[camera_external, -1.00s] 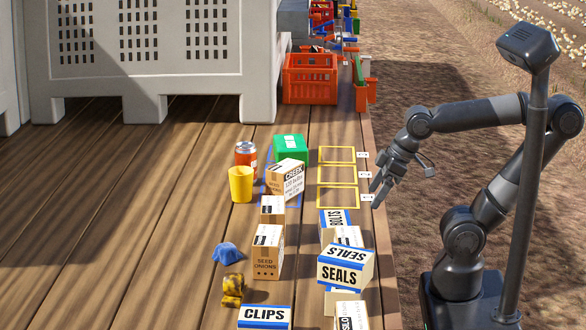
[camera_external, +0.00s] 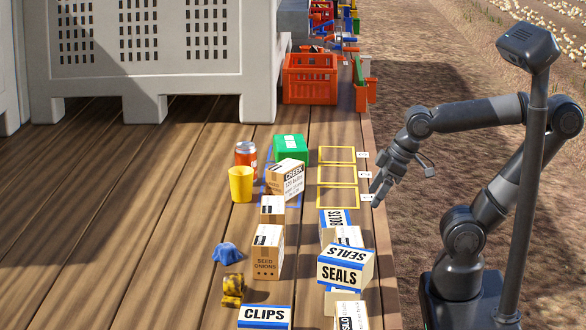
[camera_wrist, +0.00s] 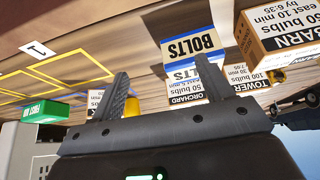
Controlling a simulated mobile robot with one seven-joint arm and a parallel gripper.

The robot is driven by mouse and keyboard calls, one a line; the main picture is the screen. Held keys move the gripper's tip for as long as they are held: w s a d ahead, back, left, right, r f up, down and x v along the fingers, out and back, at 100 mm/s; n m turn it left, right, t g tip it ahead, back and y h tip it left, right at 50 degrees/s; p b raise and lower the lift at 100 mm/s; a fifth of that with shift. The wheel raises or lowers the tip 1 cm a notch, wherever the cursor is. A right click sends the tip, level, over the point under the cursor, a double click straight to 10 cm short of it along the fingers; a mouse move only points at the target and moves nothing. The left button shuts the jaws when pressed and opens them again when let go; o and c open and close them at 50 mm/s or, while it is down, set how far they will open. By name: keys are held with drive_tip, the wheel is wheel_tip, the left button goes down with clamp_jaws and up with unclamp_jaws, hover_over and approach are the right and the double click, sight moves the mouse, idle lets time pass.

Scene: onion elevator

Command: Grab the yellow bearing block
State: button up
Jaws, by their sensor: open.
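A yellow block with dark patches (camera_external: 232,290), which looks like the bearing block, sits on the wooden deck at the lower left in the external view. It is below the blue cloth-like thing and left of the CLIPS box. My gripper (camera_external: 400,188) is raised at the right edge of the deck, well apart from the block. In the wrist view my gripper (camera_wrist: 163,70) has its fingers spread with nothing held between them. A small yellow patch (camera_wrist: 277,77) shows at the right there, mostly hidden; I cannot tell if it is the block.
A CLIPS box (camera_external: 264,317), a seed onions box (camera_external: 267,252) and a blue crumpled thing (camera_external: 226,253) surround the block. A yellow cup (camera_external: 241,184) is farther back.

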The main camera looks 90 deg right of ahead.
drive_tip(key=w+a+r+g, duration=0.2)
drive_tip(key=w+a+r, duration=0.4)
drive_tip(key=w, duration=0.5)
drive_tip(key=m+g, duration=0.1)
drive_tip(key=g, duration=0.3)
hover_over(233, 274)
drive_tip(key=shift+s+a+f, duration=0.1)
drive_tip(key=shift+s+f, duration=0.05)
drive_tip(key=shift+f, duration=0.45)
drive_tip(key=shift+s+a+f, duration=0.1)
drive_tip(key=shift+f, duration=0.5)
wheel_tip(233, 274, down, 5)
drive_tip(key=shift+d+r, duration=0.1)
drive_tip(key=shift+r, duration=0.1)
drive_tip(key=f, duration=0.5)
drive_tip(key=shift+w+d+f, duration=0.2)
drive_tip(key=shift+w+f, duration=0.05)
drive_tip(key=shift+f, duration=0.1)
